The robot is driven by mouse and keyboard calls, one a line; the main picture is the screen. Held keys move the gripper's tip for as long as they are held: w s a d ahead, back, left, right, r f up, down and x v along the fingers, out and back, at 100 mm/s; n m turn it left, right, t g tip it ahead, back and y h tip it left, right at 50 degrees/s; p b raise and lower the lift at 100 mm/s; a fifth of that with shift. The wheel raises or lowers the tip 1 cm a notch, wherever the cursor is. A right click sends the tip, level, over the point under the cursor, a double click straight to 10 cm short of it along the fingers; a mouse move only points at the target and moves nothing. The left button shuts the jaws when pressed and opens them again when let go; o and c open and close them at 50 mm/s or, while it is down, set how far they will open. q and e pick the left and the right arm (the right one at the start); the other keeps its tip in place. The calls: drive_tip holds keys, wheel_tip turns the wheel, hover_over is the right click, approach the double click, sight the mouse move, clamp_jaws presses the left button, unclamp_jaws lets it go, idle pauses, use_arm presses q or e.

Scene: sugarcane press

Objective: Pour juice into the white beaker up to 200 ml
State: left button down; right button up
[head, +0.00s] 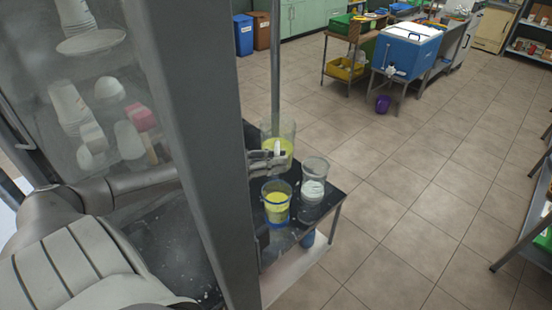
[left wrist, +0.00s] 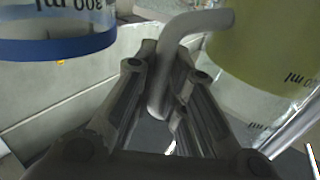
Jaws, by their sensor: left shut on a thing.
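A large clear jug (head: 284,132) holding yellow-green juice is at the back of the small dark table. My left gripper (head: 262,162) is at the jug's front. In the left wrist view, the fingers (left wrist: 165,105) close around a grey bent handle (left wrist: 190,25) that meets the olive-coloured jug (left wrist: 270,45). The white beaker (head: 313,183), clear above and whitish below, stands to the right and a little nearer. A blue-banded beaker (head: 277,203) with yellow juice stands in front; its blue band (left wrist: 60,47) shows at upper left in the wrist view. My right gripper is out of view.
The dark table (head: 322,205) has little bare room around the vessels. A grey post (head: 195,120) blocks part of the head view. Open tiled floor lies to the right. A blue cooler (head: 406,48) stands far back.

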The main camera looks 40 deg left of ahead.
use_arm(q)
drive_tip(key=shift+r+m+g+y+p, duration=0.3)
drive_tip(key=shift+r+m+g+p, duration=0.1)
drive_tip(key=shift+p, duration=0.1)
drive_tip(key=shift+s+d+m+g+y+p, duration=0.1)
drive_tip(key=shift+s+m+g+y+p, duration=0.05)
drive_tip(key=shift+m+g+y+p, duration=0.2)
drive_tip(key=shift+f+m+y, duration=0.2)
drive_tip(key=shift+m+y, duration=0.15)
drive_tip(key=shift+d+r+m+g+y+p, duration=0.1)
drive_tip(key=shift+r+m+g+y+p, duration=0.25)
drive_tip(key=shift+m+g+y+p, duration=0.25)
drive_tip(key=shift+y, duration=0.3)
drive_tip(key=shift+f+b, duration=0.2)
drive_tip(key=shift+b, duration=0.6)
drive_tip(key=y+b, duration=0.1)
drive_tip(key=b, duration=0.2)
drive_tip(key=shift+m+g, duration=0.3)
drive_tip(key=shift+g, duration=0.05)
drive_tip(key=b, duration=0.2)
drive_tip(key=shift+d+b, duration=0.2)
drive_tip(key=shift+b, duration=0.1)
drive_tip(key=shift+d+f+m+g+y+b, duration=0.3)
drive_tip(key=shift+m+y+b, duration=0.3)
drive_tip(key=shift+y+b, duration=0.75)
